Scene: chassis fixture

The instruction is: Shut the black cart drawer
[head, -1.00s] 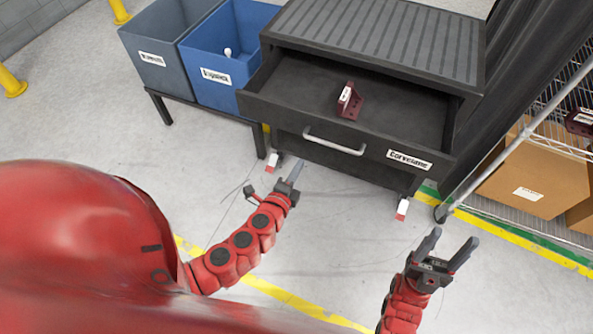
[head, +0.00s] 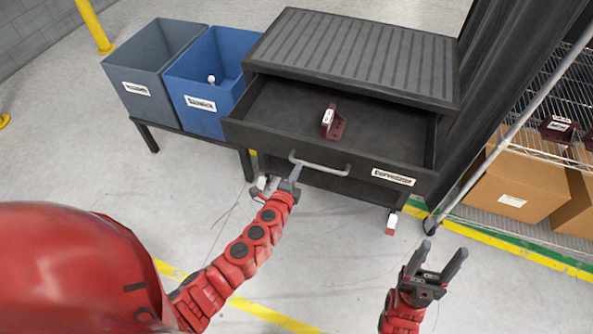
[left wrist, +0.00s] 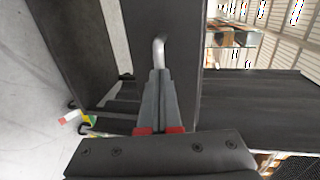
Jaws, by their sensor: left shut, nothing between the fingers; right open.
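The black cart drawer (head: 262,140) is pulled out from under the cart's ribbed top (head: 355,55). A dark red bracket (head: 333,124) with a white label stands inside it. The drawer has a silver bar handle (head: 320,167) and a white label on its front. My left gripper (head: 297,171) is shut and empty, its tips at the left end of the handle. In the left wrist view the closed fingers (left wrist: 159,95) point at the drawer front, with the handle (left wrist: 159,50) just beyond the tips; I cannot tell if they touch. My right gripper (head: 435,262) is open and empty, low at the right.
A grey bin (head: 150,75) and a blue bin (head: 205,90) stand on a low stand left of the cart. A wire shelf with cardboard boxes (head: 515,190) is at the right. The floor in front of the cart is clear.

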